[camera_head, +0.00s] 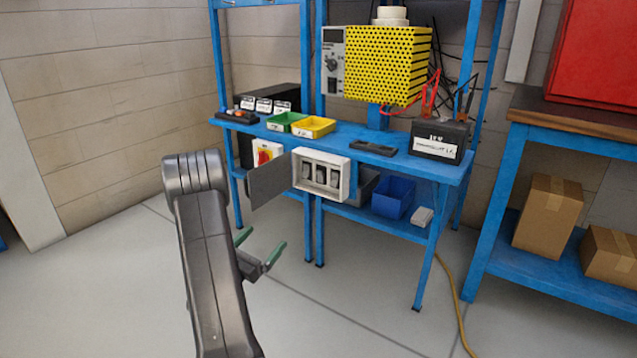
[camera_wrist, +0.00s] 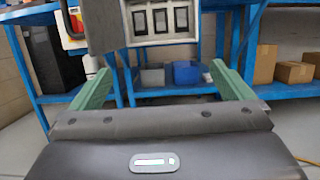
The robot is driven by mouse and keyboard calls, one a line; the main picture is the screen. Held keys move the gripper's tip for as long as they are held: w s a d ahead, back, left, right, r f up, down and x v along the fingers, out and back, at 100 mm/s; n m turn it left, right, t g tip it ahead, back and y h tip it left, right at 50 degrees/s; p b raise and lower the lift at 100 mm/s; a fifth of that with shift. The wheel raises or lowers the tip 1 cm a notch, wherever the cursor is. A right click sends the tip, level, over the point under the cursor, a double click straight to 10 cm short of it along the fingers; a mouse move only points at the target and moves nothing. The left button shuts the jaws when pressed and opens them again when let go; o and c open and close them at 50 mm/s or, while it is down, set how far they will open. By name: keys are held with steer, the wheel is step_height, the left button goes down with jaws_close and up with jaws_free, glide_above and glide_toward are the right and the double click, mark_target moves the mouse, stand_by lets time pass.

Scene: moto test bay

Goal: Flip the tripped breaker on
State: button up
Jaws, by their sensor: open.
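A white breaker box (camera_head: 345,177) is fixed at the front edge of the blue bench, and its grey door (camera_head: 270,181) hangs open to the left. Three dark breaker switches (camera_head: 320,174) sit side by side inside it; which one is tripped cannot be told. In the wrist view the breaker box (camera_wrist: 161,43) is at the top centre with the three switches (camera_wrist: 160,20) facing me. My gripper (camera_head: 262,242) is open and empty, apart from the box, in front of it and lower. Its green fingers also show in the wrist view (camera_wrist: 158,84), spread wide below the box.
A red-and-yellow rotary switch (camera_head: 265,156) is behind the door. The blue bench (camera_head: 345,138) carries green and yellow bins (camera_head: 313,127) and a black battery (camera_head: 440,141). A blue bin (camera_head: 393,197) is on the lower shelf. A yellow cable (camera_head: 455,300) lies on the floor. The floor in front is clear.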

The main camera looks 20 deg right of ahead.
steer(key=b+v, duration=0.1)
steer(key=v, duration=0.4)
steer(key=shift+s+a, duration=0.1)
steer(key=shift+s, duration=0.05)
steer(key=p+x, duration=0.3)
steer(key=x, duration=0.6)
steer(key=shift+b+v, duration=0.95)
steer(key=shift+v, duration=1.45)
